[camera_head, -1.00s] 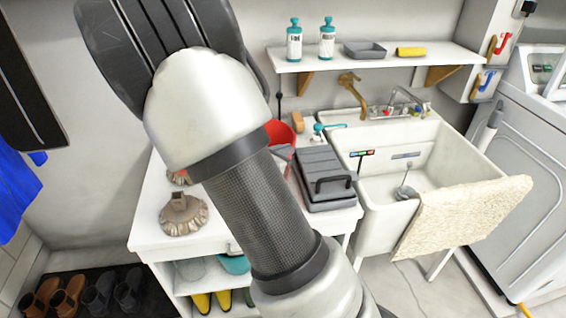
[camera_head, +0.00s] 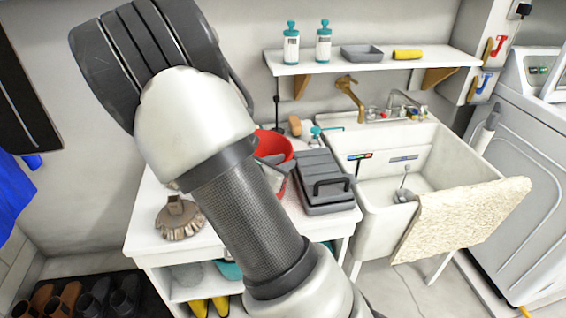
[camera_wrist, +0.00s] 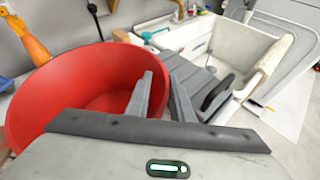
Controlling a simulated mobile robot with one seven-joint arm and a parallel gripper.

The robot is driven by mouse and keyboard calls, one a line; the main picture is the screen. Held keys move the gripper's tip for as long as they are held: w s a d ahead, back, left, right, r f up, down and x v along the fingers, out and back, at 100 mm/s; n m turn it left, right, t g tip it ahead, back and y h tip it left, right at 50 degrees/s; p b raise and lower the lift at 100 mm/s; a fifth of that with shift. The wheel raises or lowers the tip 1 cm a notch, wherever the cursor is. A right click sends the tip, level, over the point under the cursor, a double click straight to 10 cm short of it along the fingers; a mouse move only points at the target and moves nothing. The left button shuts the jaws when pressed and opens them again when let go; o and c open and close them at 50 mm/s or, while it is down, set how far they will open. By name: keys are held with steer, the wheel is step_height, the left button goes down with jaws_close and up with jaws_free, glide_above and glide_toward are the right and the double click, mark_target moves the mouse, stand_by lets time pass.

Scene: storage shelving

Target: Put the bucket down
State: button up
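The red bucket (camera_head: 274,144) shows partly behind my arm in the head view, over the white counter (camera_head: 146,226), left of the grey toolbox (camera_head: 328,198). In the wrist view, the open-topped bucket (camera_wrist: 75,92) fills the left side, and its inside looks empty. My gripper (camera_wrist: 162,78) straddles the bucket's right wall, one finger inside and one outside, and appears shut on it. The bucket's base is hidden, so I cannot tell whether it touches the counter.
A round brush (camera_head: 180,222) stands on the counter's left part. The white sink (camera_head: 385,195) with a cream towel (camera_head: 462,218) is to the right. A wall shelf (camera_head: 370,62) holds bottles above. An orange-handled item (camera_wrist: 30,40) is behind the bucket.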

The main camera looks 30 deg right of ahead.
steer(key=shift+a+r, duration=0.1)
steer(key=shift+r, duration=0.2)
steer(key=p+v, duration=0.3)
steer(key=v, duration=0.8)
steer(key=s+d+r+m+g+y, duration=0.2)
steer(key=s+r+m+g+y, duration=0.25)
steer(key=s+m, duration=0.7)
steer(key=s+a+r+m+t+y, duration=0.3)
steer(key=s+a+r+m+y, duration=0.4)
steer(key=a+r+m, duration=0.2)
steer(key=shift+s+a+r+m, duration=0.35)
steer(key=shift+a+m, duration=0.4)
steer(key=shift+m, duration=0.5)
steer(key=shift+w+d, duration=0.1)
steer(key=shift+d, duration=0.05)
